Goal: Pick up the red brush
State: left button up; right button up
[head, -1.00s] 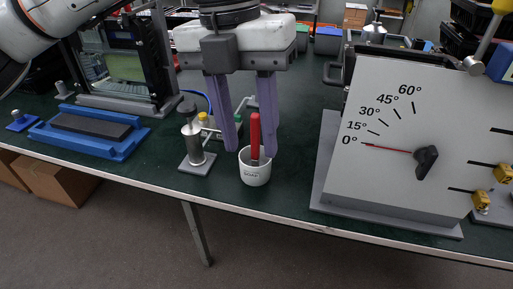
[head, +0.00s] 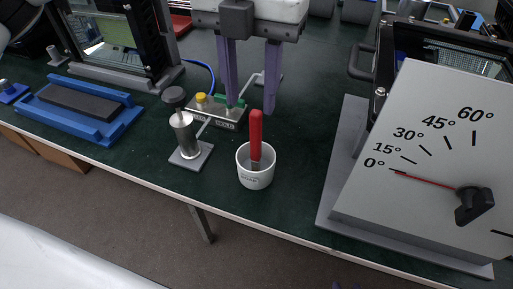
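The red brush (head: 256,137) stands nearly upright, handle up, in a small white cup (head: 256,178) near the table's front edge. The cup hides its lower end. My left gripper (head: 251,108) is open and empty, its two purple fingers pointing down. In the picture its tips are level with the top of the brush handle, one to each side. Nothing touches the brush; the exact depth between them is hard to tell. Only a small purple sliver at the bottom edge seems to belong to my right gripper (head: 336,285); its state is hidden.
A metal plunger fixture (head: 183,138) and a connector block (head: 218,112) stand left of the cup. A blue tray (head: 97,131) is further left. A large angle-dial panel (head: 415,185) on a grey base stands to the right. Bare green tabletop lies between cup and panel.

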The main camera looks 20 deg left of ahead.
aim_at(256, 111)
pick_arm(q)
jog(key=f, duration=0.5)
jog(key=shift+w+d+f, duration=0.15)
jog(key=shift+w+d, duration=0.1)
jog(key=shift+w, duration=0.15)
grip_shut()
